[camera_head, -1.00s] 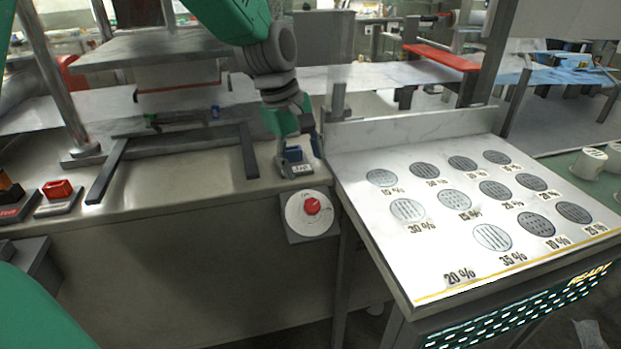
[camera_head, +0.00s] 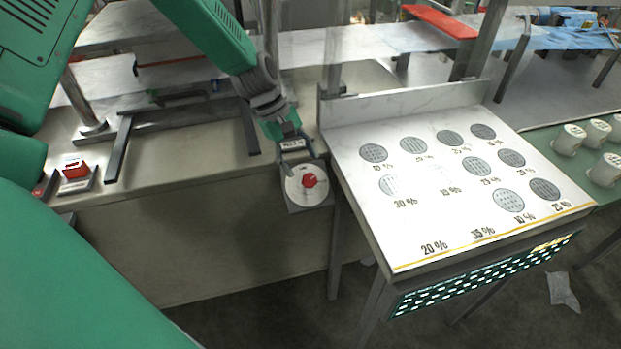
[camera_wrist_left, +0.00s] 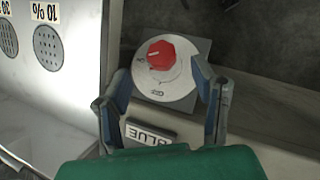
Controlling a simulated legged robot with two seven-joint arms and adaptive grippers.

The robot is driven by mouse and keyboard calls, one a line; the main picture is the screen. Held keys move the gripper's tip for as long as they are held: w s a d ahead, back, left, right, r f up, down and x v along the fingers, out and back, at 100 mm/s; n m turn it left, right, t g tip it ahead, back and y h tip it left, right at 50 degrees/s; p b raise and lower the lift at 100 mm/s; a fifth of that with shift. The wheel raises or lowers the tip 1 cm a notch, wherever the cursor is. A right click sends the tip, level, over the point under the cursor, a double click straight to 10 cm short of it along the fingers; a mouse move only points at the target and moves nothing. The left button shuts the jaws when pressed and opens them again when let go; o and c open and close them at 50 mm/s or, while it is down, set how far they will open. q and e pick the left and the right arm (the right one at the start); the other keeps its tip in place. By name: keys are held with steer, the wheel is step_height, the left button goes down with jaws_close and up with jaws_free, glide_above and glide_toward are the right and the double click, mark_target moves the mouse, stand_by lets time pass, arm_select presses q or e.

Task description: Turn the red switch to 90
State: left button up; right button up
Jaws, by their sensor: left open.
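The red switch (camera_head: 309,181) is a red knob on a round white dial (camera_head: 296,194), on a grey box at the front of the bench. It also shows in the left wrist view (camera_wrist_left: 161,54), with dark markings on the dial around it. My left gripper (camera_head: 303,168) is at the upper edge of the dial, pointing down toward the knob. In the left wrist view its two fingers (camera_wrist_left: 165,75) are apart on either side of the dial, with the knob between and slightly beyond them. Nothing is held. My right gripper is not seen.
A white sloped panel (camera_head: 400,250) with round grilles and percentage labels stands close on the right. Another red button (camera_head: 76,169) is at the bench's left. White cups (camera_head: 571,139) stand far right.

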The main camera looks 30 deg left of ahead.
mark_target(308, 177)
arm_select(q)
steer(key=x, duration=0.5)
steer(key=shift+a+f, duration=0.2)
steer(key=shift+a, duration=0.05)
steer(key=shift+d+f, duration=0.25)
